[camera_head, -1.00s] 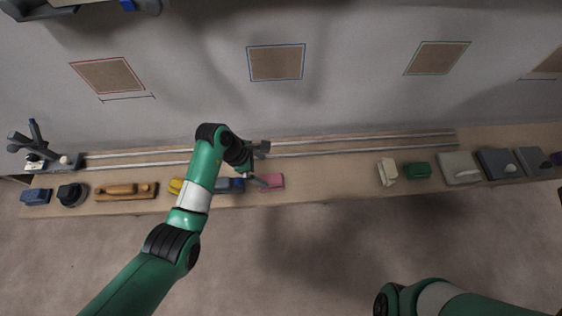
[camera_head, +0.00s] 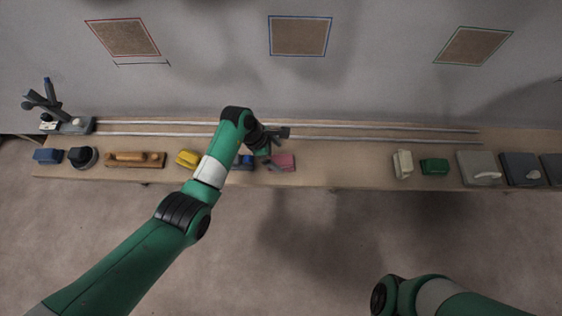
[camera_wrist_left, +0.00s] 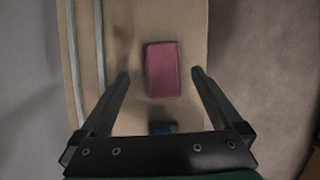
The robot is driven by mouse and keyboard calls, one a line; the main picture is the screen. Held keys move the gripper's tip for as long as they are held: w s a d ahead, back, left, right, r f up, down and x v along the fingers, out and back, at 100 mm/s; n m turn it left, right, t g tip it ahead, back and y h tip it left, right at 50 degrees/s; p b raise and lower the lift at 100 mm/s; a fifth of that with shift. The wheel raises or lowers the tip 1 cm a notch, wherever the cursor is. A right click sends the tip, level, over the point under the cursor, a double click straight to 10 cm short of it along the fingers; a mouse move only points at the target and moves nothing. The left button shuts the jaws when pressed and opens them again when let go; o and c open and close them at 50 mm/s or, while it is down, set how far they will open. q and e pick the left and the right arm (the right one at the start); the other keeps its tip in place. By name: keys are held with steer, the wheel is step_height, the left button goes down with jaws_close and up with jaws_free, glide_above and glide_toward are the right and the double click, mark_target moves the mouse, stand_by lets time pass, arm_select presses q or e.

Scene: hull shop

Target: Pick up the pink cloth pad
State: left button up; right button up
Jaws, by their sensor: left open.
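The pink cloth pad (camera_head: 284,162) lies on the wooden bench, near its front edge. It also shows in the left wrist view (camera_wrist_left: 162,70), where it lies ahead of and between my two open fingers, not touching either. My left gripper (camera_head: 276,156) is open and empty, at the left side of the pad in the head view. In the left wrist view my left gripper (camera_wrist_left: 158,82) has its fingers spread wider than the pad. My right arm shows at the bottom right of the head view, but its gripper is not in view.
A blue item (camera_head: 243,163), partly hidden by my left arm, lies just left of the pad. A yellow block (camera_head: 188,158) is farther left. Two metal rails (camera_head: 360,133) run along the bench's back. The bench right of the pad is clear up to a cream block (camera_head: 403,164).

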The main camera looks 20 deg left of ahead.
mark_target(280, 160)
arm_select(q)
steer(key=b+x, duration=0.2)
steer(key=x, duration=0.1)
steer(key=b+x, duration=0.1)
steer(key=shift+s+f, duration=0.25)
steer(key=shift+f, duration=0.15)
steer(key=shift+r, duration=0.2)
arm_select(e)
step_height(280, 160, down, 4)
steer(key=shift+r, duration=0.15)
arm_select(q)
steer(key=c, duration=1.3)
steer(key=shift+c, duration=0.2)
step_height(280, 160, up, 4)
steer(key=p, duration=0.4)
steer(key=shift+s+r, duration=0.15)
steer(key=shift+r, duration=0.1)
steer(key=s+d+r+p, duration=0.2)
steer(key=s+r+p, duration=0.6)
steer(key=s+p, duration=0.3)
steer(key=shift+s+d+r, duration=0.25)
steer(key=shift+s+d, duration=0.05)
steer(key=shift+s, duration=0.9)
arm_select(e)
step_height(280, 160, up, 15)
